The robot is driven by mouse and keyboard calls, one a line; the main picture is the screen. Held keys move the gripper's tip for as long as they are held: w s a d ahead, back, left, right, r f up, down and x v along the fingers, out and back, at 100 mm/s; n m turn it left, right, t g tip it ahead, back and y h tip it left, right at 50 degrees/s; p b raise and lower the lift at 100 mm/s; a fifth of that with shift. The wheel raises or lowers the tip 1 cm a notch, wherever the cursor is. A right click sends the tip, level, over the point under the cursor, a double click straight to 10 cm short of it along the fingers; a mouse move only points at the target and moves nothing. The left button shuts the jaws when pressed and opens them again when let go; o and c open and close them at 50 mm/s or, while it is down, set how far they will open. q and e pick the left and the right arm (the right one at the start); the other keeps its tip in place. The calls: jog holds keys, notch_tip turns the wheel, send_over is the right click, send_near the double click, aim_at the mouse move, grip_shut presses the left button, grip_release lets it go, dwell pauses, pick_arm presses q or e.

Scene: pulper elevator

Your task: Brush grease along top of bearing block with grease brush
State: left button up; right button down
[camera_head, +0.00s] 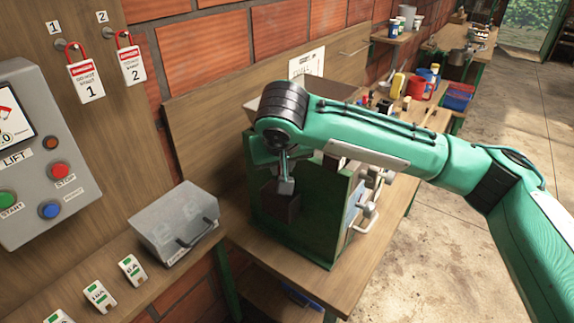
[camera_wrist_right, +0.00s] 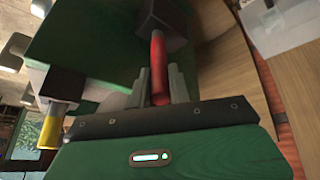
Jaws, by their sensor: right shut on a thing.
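My right gripper (camera_head: 286,182) hangs from the green arm, beside the near-left side of the green machine (camera_head: 318,222). In the right wrist view its grey fingers (camera_wrist_right: 158,88) are shut on a red handle (camera_wrist_right: 158,62), which I take for the grease brush. The handle's far end meets a dark block (camera_wrist_right: 165,20) by a green surface. A dark block (camera_head: 279,203), likely the bearing block, shows just below the gripper in the head view. Bristles cannot be made out, and I cannot tell whether the brush touches the block. My left gripper is not in view.
A grey lidded box (camera_head: 175,222) sits on the wooden ledge at left, near the lift control panel (camera_head: 40,150). Bottles and a red container (camera_head: 416,87) stand on the bench behind my arm. A yellow-ended part (camera_wrist_right: 50,135) shows in the wrist view. Floor at right is clear.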

jog(key=shift+w+a, duration=0.15)
jog(key=shift+a, duration=0.1)
jog(key=shift+w+a+p, duration=0.4)
jog(key=shift+w+a, duration=0.2)
jog(key=shift+a, duration=0.15)
jog(key=shift+a, duration=0.1)
jog(key=shift+w+a+f+p, duration=0.1)
jog(key=shift+w+a+p, duration=0.3)
jog(key=shift+w+a, duration=0.3)
jog(key=shift+s, duration=0.15)
jog(key=shift+s+d+p, duration=0.35)
jog(key=shift+s+d, duration=0.2)
jog(key=shift+d, duration=0.3)
